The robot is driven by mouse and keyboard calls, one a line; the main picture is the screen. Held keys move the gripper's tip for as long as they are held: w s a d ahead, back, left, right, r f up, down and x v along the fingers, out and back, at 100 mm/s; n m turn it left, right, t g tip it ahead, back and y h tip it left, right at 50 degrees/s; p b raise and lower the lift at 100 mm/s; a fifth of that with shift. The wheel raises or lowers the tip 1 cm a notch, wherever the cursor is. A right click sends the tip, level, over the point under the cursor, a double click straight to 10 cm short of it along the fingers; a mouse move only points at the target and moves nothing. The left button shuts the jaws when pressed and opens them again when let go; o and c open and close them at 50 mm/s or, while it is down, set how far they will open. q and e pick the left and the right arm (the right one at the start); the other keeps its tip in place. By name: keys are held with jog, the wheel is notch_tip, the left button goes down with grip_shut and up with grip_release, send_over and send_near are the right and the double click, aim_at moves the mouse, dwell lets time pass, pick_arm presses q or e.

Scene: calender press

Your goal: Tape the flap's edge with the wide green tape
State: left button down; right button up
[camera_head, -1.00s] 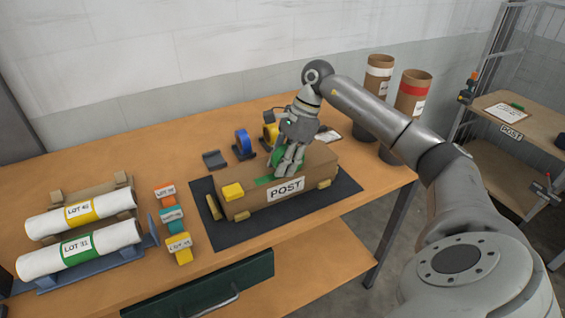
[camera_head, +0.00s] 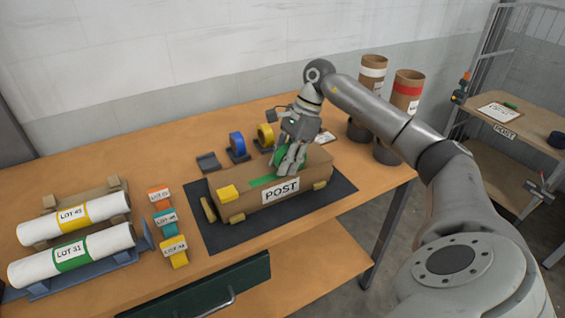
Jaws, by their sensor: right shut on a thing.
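A brown cardboard box (camera_head: 240,205) with a white POST label (camera_head: 281,189) lies on a dark mat (camera_head: 340,190). A strip of green tape (camera_head: 264,181) lies along its top, from the middle to my right gripper. My right gripper (camera_head: 289,163) is over the right part of the box top. It is shut on the green tape roll (camera_head: 279,158), which shows partly behind the fingers. The tape's right end is hidden by the gripper. My left gripper is not in view.
A blue tape roll (camera_head: 237,144) and a yellow one (camera_head: 265,135) stand behind the box, beside an empty grey holder (camera_head: 208,162). Labelled white rolls (camera_head: 75,252) lie on the left. Cardboard tubes (camera_head: 405,90) stand at the right back.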

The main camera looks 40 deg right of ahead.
jog(key=shift+s+d, duration=0.1)
jog(key=shift+d, duration=0.15)
jog(key=shift+s+d, duration=0.1)
jog(key=shift+d, duration=0.35)
jog(key=shift+d, duration=0.2)
dwell(0.4)
jog(key=shift+s+d, duration=0.15)
jog(key=shift+d, duration=0.25)
jog(key=shift+d, duration=0.1)
jog(key=shift+s+d, duration=0.1)
jog(key=shift+d, duration=0.4)
jog(key=shift+d, duration=0.1)
jog(key=shift+s+d, duration=0.15)
jog(key=shift+d, duration=0.3)
jog(key=shift+d, duration=0.2)
dwell(0.4)
